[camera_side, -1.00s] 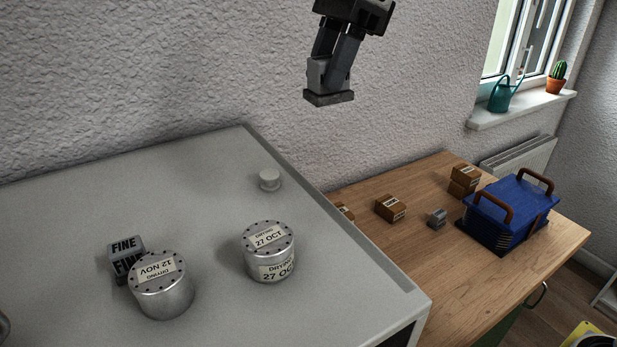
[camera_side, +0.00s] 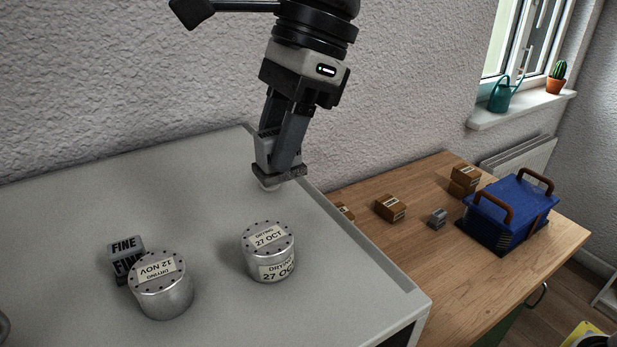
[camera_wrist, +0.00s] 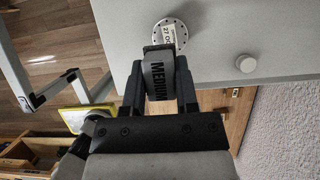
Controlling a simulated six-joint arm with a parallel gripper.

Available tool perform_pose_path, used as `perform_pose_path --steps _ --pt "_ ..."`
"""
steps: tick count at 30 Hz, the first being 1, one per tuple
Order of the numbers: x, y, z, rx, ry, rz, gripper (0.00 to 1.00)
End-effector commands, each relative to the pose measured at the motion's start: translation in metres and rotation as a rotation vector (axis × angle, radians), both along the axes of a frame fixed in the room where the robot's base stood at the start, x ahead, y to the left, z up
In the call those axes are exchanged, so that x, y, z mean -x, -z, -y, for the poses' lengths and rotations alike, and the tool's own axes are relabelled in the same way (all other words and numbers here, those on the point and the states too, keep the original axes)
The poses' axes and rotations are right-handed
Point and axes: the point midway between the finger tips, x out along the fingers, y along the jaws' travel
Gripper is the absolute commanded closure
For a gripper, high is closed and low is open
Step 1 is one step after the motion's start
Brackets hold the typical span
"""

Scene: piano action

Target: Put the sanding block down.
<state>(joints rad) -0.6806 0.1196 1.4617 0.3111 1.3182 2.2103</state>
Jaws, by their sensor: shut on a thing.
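My gripper (camera_side: 281,160) is shut on the sanding block (camera_side: 287,174), a grey block with a darker, rough lower face. In the wrist view the block (camera_wrist: 158,74) reads MEDIUM and sits between the fingers of my gripper (camera_wrist: 160,85). In the side view it is above the back right part of the grey cabinet top (camera_side: 200,210) and appears clear of it. A second block (camera_side: 124,246), marked FINE, rests on the cabinet top at the left, partly hidden by a tin.
Two round metal tins stand on the cabinet top, one dated 12 NOV (camera_side: 163,300), one 27 OCT (camera_side: 269,262). A small round knob (camera_wrist: 245,64) is near the back edge. The wooden bench (camera_side: 420,265) holds small boxes and a blue case (camera_side: 508,218).

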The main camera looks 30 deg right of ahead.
Motion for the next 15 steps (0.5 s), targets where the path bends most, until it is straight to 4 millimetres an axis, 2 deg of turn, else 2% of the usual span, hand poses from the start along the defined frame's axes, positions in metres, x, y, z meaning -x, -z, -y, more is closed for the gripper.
perform_pose_path --steps 8,15 --pt "-0.003 0.003 -0.002 0.0 0.0 0.0 1.0" --pt "-0.02 0.013 -0.015 0.001 0.0 -0.002 1.0"
